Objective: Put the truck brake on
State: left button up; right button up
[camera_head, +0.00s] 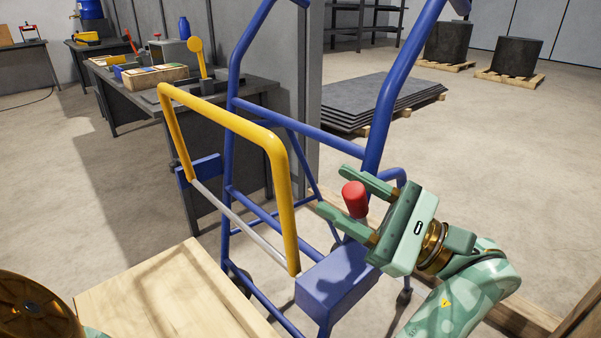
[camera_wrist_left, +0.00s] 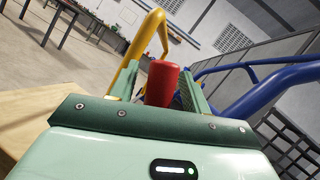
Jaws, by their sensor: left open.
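The truck (camera_head: 310,130) has a blue tube frame and a yellow hoop handle (camera_head: 225,118). A red knob (camera_head: 355,198) shows above a blue box (camera_head: 335,278) on the truck; it looks like the brake handle, and its lower end is hidden by my finger. My left gripper (camera_head: 329,190) is open, with its two fingers on either side of the knob. In the left wrist view the red knob (camera_wrist_left: 162,84) stands between the fingers, with the yellow handle (camera_wrist_left: 148,42) behind it. I cannot tell whether either finger touches it. My right gripper is not in view.
A pale wooden board (camera_head: 170,295) lies at the lower left, beside the truck. Behind are a grey workbench (camera_head: 245,88) with boxes and a yellow-handled lever, and stacked dark sheets (camera_head: 375,98) on a pallet.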

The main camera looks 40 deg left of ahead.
pick_arm(q)
jog(key=shift+s+a+r, duration=0.15)
jog(key=shift+a, duration=0.2)
grip_shut()
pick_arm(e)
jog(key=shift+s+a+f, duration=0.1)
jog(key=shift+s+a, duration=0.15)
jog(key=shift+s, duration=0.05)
